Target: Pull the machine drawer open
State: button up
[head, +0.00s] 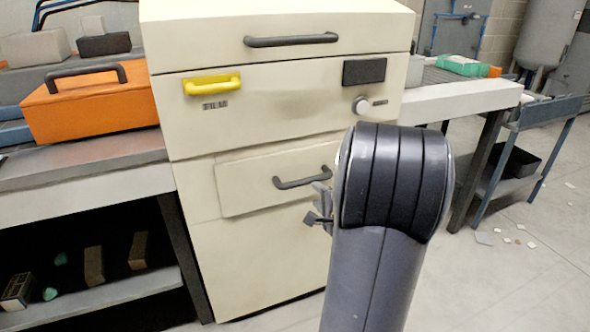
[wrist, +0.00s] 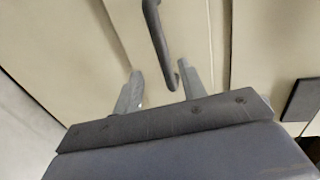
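The cream machine (head: 250,110) stands in the middle of the head view. My gripper (head: 319,203) is just right of and below this handle, partly hidden behind my arm. In the wrist view my gripper (wrist: 161,80) is open, its two fingers spread. The handle also shows there (wrist: 158,42); its near end lies between the fingertips, closer to the right one. I see no grip on it, and cannot tell whether it touches a finger.
The machine also has a dark top handle (head: 291,40), a yellow handle (head: 212,85), a knob (head: 361,105) and a dark panel (head: 364,71). A bench with an orange case (head: 90,105) stands left. A pale table (head: 455,100) stands right. Floor at the right has small scraps.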

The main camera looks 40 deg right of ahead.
aim_at(305, 184)
jog(key=b+x, duration=0.4)
jog(key=x, duration=0.6)
jog(key=shift+f, duration=0.1)
jog(key=shift+w+d, duration=0.1)
jog(key=shift+w, duration=0.3)
grip_shut()
